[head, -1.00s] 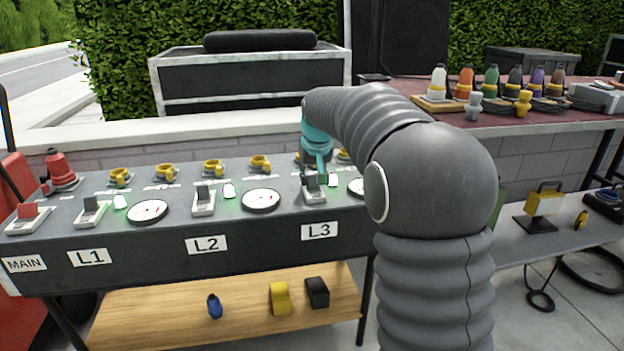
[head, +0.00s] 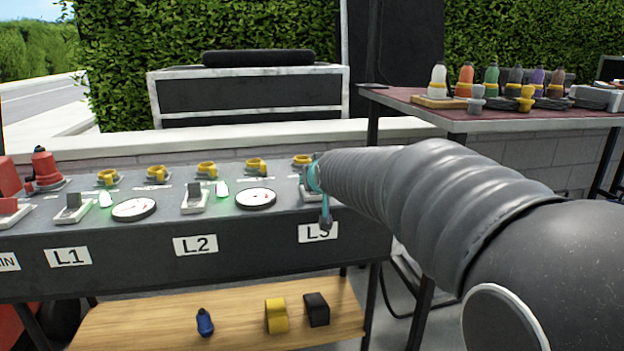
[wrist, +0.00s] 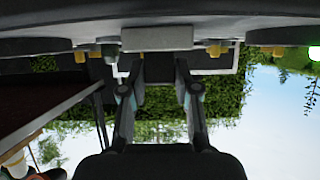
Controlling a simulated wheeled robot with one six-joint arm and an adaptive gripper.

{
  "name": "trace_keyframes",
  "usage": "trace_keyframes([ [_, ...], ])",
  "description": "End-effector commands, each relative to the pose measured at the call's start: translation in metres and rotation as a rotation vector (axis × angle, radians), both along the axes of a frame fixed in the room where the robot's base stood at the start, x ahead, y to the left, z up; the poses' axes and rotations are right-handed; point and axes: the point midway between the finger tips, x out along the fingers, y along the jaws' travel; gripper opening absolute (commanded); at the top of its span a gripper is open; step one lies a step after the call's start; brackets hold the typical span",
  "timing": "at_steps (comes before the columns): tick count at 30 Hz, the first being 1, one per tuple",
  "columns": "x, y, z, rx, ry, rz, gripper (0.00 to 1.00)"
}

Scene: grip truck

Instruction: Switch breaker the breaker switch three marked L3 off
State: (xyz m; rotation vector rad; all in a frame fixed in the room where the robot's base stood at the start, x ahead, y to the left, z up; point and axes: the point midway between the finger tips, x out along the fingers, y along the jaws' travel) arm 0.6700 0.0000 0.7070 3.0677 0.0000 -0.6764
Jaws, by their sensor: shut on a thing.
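The L3 breaker switch (head: 307,195) sits on the sloped grey panel above the L3 label (head: 318,232), largely covered by my arm and gripper in the head view. In the upside-down wrist view, its pale base (wrist: 157,39) lies straight ahead of the fingers. My gripper (wrist: 158,68) has its two dark fingers shut on the switch's dark lever between them. The gripper's teal part shows at the panel in the head view (head: 322,200). The lever's exact tilt is hidden. A lamp (wrist: 109,53) beside the switch looks unlit.
The L2 switch (head: 194,200) and L1 switch (head: 73,208) stand to the left, each beside a green lit lamp. Round gauges and yellow sockets surround them. A wooden shelf (head: 240,315) is below. A red-topped table (head: 420,97) with coloured connectors stands at right.

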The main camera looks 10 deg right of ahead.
Motion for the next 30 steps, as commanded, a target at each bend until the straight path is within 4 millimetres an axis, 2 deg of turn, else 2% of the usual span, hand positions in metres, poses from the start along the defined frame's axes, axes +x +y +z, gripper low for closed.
trace_keyframes([
  [12, -0.0072, -0.0001, -0.0049, 0.000, -0.205, 0.000, 0.00],
  [30, -0.0090, -0.0001, -0.0047, 0.000, -0.249, 0.000, 0.00],
])
